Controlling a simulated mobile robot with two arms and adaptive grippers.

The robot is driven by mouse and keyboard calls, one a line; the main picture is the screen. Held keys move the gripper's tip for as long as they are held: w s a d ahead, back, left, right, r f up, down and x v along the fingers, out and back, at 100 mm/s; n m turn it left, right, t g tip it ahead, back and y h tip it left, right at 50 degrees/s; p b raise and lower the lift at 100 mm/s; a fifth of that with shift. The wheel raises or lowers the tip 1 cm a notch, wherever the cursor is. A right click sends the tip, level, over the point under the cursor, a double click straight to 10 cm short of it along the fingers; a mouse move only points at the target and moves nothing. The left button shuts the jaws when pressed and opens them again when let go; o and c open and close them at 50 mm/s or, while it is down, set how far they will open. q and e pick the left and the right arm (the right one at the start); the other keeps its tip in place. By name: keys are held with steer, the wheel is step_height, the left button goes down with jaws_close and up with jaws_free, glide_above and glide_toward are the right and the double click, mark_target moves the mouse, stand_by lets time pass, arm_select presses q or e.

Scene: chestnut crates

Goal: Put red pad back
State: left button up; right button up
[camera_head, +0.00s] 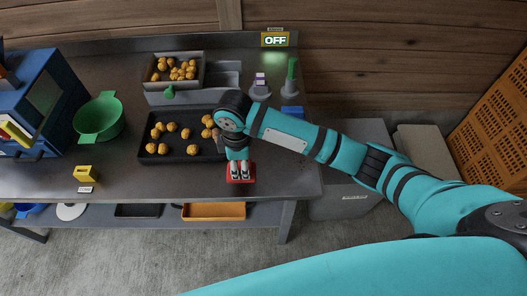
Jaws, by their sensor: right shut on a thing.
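My right gripper (240,171) reaches in from the right and points down near the front right of the steel table (300,184). It is shut on the red pad (238,180), whose edges show around the fingertips at the table's front edge. I cannot tell whether the pad touches the table or is held just above it. My left gripper is not in view.
A black tray (177,158) with several chestnuts lies left of my gripper. Behind it stand a crate of chestnuts (152,86) and a lit OFF sign (275,40). A green colander (99,138) and a blue machine (25,100) stand left. An orange crate (495,125) stands far right.

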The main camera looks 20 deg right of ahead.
steer(key=w+d, duration=0.1)
steer(key=d, duration=0.1)
steer(key=w+d, duration=0.1)
steer(key=d, duration=0.1)
steer(key=w+d+p, duration=0.1)
steer(key=w+d, duration=0.1)
steer(key=shift+d+f, duration=0.1)
steer(key=shift+f, duration=0.15)
steer(key=shift+w+d, duration=0.15)
steer(key=shift+d, duration=0.05)
steer(key=shift+w+d+f+p, duration=0.35)
steer(key=shift+d+f, duration=0.05)
steer(key=shift+d, duration=0.2)
step_height(320, 180, down, 2)
steer(key=shift+f+p, duration=0.25)
steer(key=shift+p, duration=0.05)
steer(key=shift+f, duration=0.25)
steer(key=shift+f, duration=0.15)
steer(key=o, duration=1.1)
